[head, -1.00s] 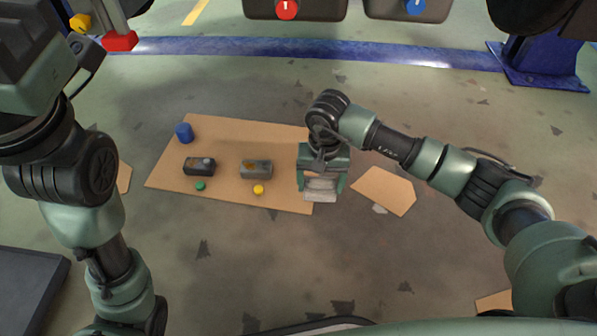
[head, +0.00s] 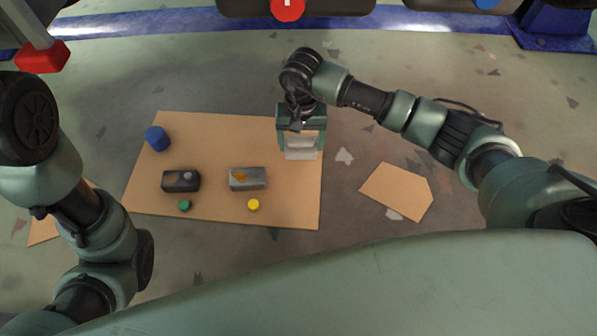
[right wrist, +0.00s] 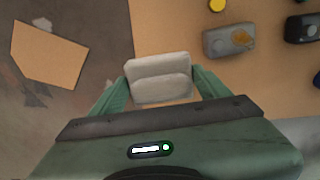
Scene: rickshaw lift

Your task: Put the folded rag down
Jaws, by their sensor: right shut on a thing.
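The folded rag (head: 301,148) is a pale grey-white bundle between the fingers of my right gripper (head: 301,146). My right gripper is shut on it, above the right part of the large cardboard sheet (head: 222,133). In the right wrist view the rag (right wrist: 160,78) sits between the two green fingers (right wrist: 160,88), with its folded layers showing. I cannot tell whether the rag touches the cardboard. My left arm shows at the left of the head view, but its gripper is not visible.
On the cardboard stand a blue cylinder (head: 157,138), a black box (head: 181,181), a grey box (head: 248,179), a green cap (head: 185,205) and a yellow cap (head: 253,205). A smaller cardboard piece (head: 397,191) lies to the right. The sheet's upper middle is bare.

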